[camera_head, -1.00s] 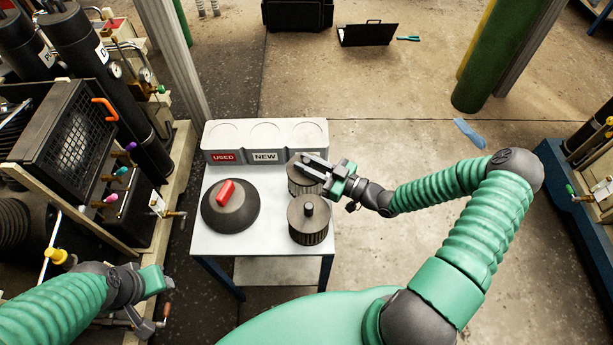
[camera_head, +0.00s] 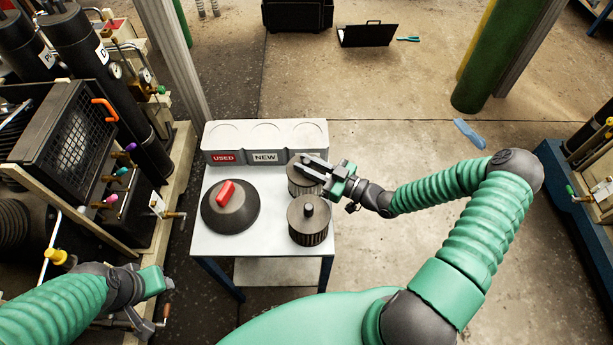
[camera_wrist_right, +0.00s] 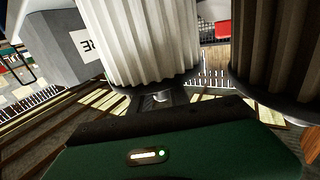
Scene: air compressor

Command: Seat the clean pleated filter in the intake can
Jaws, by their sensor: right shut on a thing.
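The pale pleated filter (camera_wrist_right: 145,45) fills the middle of the right wrist view, and in the head view its dark top (camera_head: 300,181) shows partly under my right gripper. My right gripper (camera_head: 308,162) is shut on this filter at its top end; the fingers (camera_wrist_right: 160,98) meet it there. The filter is over the back right of the small table. A second, browner pleated filter (camera_head: 308,222) stands upright in front of it, also in the wrist view (camera_wrist_right: 275,45). My left gripper (camera_head: 160,282) is at lower left, its jaws unclear. I cannot make out the intake can's opening.
A black dome with a red handle (camera_head: 230,207) sits on the white table (camera_head: 265,244). A grey rack (camera_head: 220,140) with round recesses, labelled USED and NEW, stands at the back. The compressor (camera_head: 75,130) is at left.

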